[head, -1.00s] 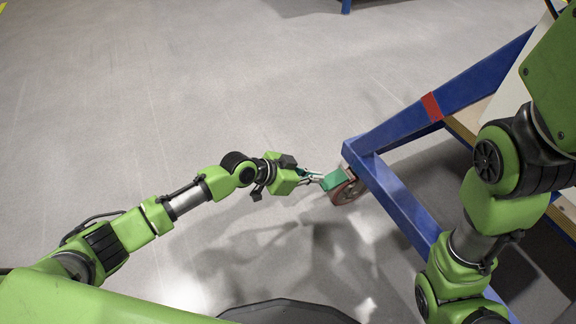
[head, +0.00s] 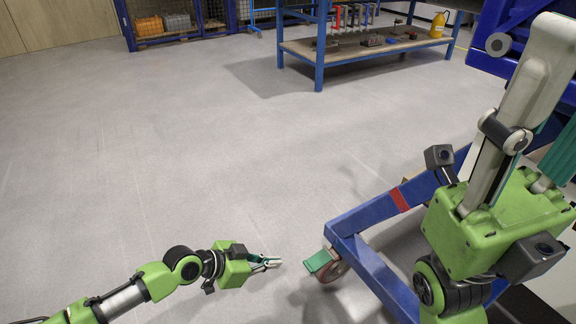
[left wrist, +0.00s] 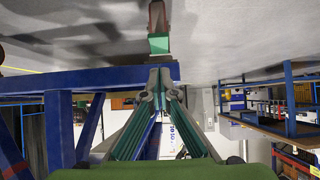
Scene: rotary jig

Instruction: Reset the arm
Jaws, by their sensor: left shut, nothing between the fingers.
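My left gripper (head: 276,262) is shut and empty, low over the floor. Its two fingers meet at the tips in the left wrist view (left wrist: 160,88). The pedal also shows beyond the fingertips in the left wrist view (left wrist: 159,45).
The blue frame carries a red band (head: 400,200) and runs towards the right, partly behind my right arm. A blue workbench (head: 350,52) with tools and a yellow bottle (head: 438,25) stands at the back. The grey floor (head: 150,150) at left and middle is clear.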

